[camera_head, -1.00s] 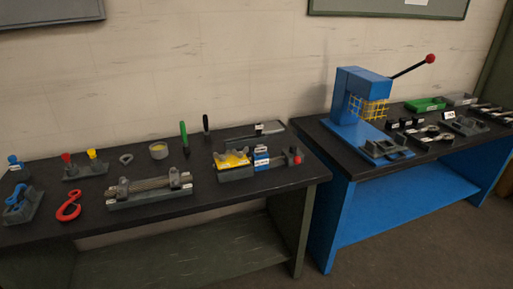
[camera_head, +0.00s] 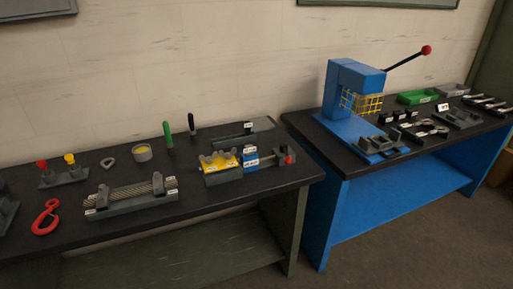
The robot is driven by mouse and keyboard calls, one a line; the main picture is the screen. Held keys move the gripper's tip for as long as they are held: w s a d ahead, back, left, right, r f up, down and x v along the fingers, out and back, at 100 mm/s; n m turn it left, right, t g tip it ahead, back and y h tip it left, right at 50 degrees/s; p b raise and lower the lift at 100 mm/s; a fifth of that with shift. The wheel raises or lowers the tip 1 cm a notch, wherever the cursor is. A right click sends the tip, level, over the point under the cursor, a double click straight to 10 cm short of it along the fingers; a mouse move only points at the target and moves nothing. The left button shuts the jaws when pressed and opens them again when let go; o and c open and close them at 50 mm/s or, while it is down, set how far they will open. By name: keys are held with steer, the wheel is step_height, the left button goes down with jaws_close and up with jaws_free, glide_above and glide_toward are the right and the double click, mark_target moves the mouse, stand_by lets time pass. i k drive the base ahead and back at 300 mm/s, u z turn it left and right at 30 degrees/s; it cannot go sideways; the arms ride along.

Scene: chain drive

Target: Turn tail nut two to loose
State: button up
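I cannot make out a tail nut marked two at this size. On the dark left table, a grey fixture with a yellow block (camera_head: 222,164) and small white labels stands near the right end. Beside it are a blue labelled block (camera_head: 250,157) and a grey bracket with a red knob (camera_head: 288,159), joined by a thin rod. Left of these, a grey tray (camera_head: 135,203) holds long ribbed or twisted parts with small labels at its ends. My gripper is in no view.
A blue press (camera_head: 352,92) with a yellow guard stands on the right table. A gap separates the tables.

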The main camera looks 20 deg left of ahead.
mark_target(228, 156)
steer(key=z, duration=0.7)
steer(key=k, duration=1.1)
steer(key=u, duration=1.45)
steer(key=i, duration=0.9)
steer(key=z, duration=0.15)
